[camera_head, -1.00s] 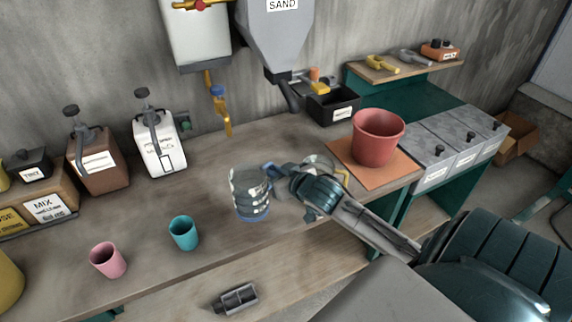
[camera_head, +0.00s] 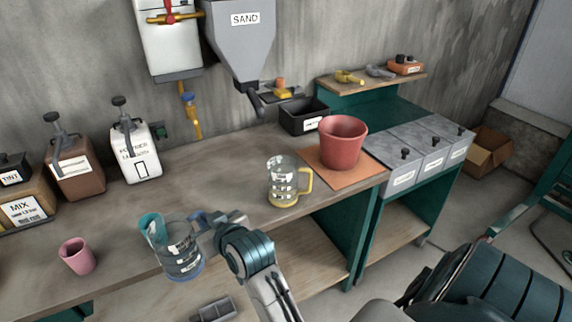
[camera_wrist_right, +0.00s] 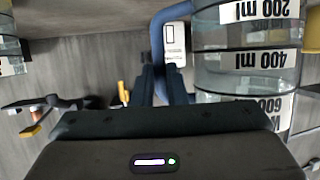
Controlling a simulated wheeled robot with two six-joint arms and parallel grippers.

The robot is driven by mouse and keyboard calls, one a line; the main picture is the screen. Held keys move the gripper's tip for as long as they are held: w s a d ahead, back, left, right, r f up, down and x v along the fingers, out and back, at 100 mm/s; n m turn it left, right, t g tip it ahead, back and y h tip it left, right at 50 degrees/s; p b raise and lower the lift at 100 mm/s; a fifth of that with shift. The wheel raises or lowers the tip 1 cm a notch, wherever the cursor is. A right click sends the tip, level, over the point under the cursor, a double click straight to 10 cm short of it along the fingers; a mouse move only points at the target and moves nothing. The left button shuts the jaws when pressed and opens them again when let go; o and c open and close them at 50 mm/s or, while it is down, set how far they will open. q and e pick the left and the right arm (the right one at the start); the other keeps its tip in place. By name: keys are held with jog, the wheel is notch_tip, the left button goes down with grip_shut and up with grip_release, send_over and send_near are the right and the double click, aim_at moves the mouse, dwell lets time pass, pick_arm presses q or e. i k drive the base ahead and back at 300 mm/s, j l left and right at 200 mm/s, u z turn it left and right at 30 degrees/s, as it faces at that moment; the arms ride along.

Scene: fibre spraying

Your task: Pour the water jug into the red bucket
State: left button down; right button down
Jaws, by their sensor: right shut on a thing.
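The red bucket (camera_head: 342,146) stands upright on an orange mat (camera_head: 318,170) at the right of the bench. My right gripper (camera_head: 208,224) is shut on the blue handle of a clear measuring jug (camera_head: 184,252), near the bench's front edge. The jug also shows in the right wrist view (camera_wrist_right: 246,66), with volume labels on its side and my right gripper (camera_wrist_right: 165,88) on its handle. Its contents are hard to tell. A second clear jug (camera_head: 284,184) with a yellow handle and base stands left of the bucket. My left gripper is not in view.
A teal cup (camera_head: 152,226) is partly behind the held jug; a pink cup (camera_head: 77,256) stands left. A black bin (camera_head: 302,118) and sand hopper (camera_head: 240,42) are at the back. Grey lidded boxes (camera_head: 405,160) stand right of the bucket. The bench middle is clear.

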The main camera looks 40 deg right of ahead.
aim_at(340, 144)
jog(key=z, duration=1.1)
jog(key=i+j+z, duration=0.2)
jog(key=z, duration=0.2)
jog(key=i+j+z, duration=0.15)
jog(key=j+z, duration=0.15)
jog(key=z, duration=0.15)
